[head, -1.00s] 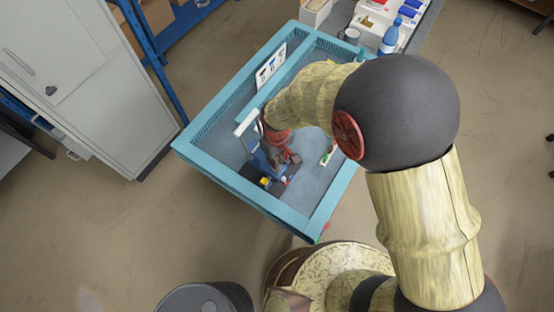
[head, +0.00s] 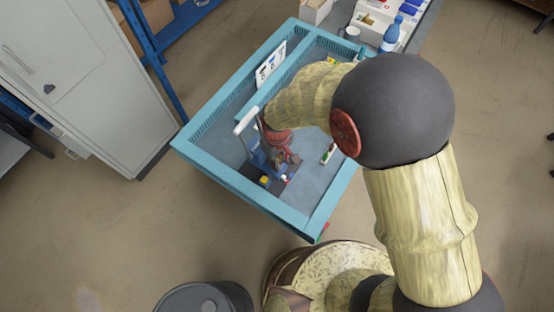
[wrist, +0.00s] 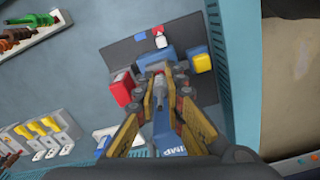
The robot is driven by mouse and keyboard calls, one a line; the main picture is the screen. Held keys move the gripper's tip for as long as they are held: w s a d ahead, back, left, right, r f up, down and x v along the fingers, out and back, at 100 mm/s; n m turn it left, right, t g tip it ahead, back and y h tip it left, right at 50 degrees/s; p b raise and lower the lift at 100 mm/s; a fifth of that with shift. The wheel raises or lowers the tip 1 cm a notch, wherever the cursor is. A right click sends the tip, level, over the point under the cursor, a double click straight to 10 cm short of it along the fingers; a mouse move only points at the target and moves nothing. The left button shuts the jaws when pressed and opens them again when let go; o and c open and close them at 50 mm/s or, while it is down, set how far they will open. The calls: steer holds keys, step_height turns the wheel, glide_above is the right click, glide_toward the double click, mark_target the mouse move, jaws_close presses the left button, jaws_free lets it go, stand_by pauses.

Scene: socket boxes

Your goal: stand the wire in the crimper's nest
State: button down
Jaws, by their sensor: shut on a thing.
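The crimper (head: 256,150) stands on a dark mat in the near left part of the blue-walled tray, its white-gripped lever (head: 246,120) raised. In the wrist view its blue body (wrist: 168,132), with white lettering, lies behind and between my fingers. My gripper (wrist: 158,75) is over the crimper, its fingers closed in on a small greyish piece, which I take as the wire (wrist: 158,86). The wire is mostly hidden by the fingertips, so I cannot tell whether its end is in the nest. In the head view my gripper (head: 284,158) is right beside the crimper.
A rack with green and brown pieces (wrist: 28,32) and a white holder with yellow pieces (wrist: 40,138) lie to the left. The tray wall (wrist: 228,80) is close on the right.

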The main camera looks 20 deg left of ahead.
steer(key=shift+f, duration=0.2)
steer(key=c, duration=1.8)
jaws_free()
steer(key=shift+c, duration=0.2)
steer(key=shift+o, duration=0.2)
steer(key=o, duration=0.4)
steer(key=shift+r, duration=0.15)
step_height(320, 180, up, 7)
steer(key=p, duration=0.5)
steer(key=shift+r, duration=0.2)
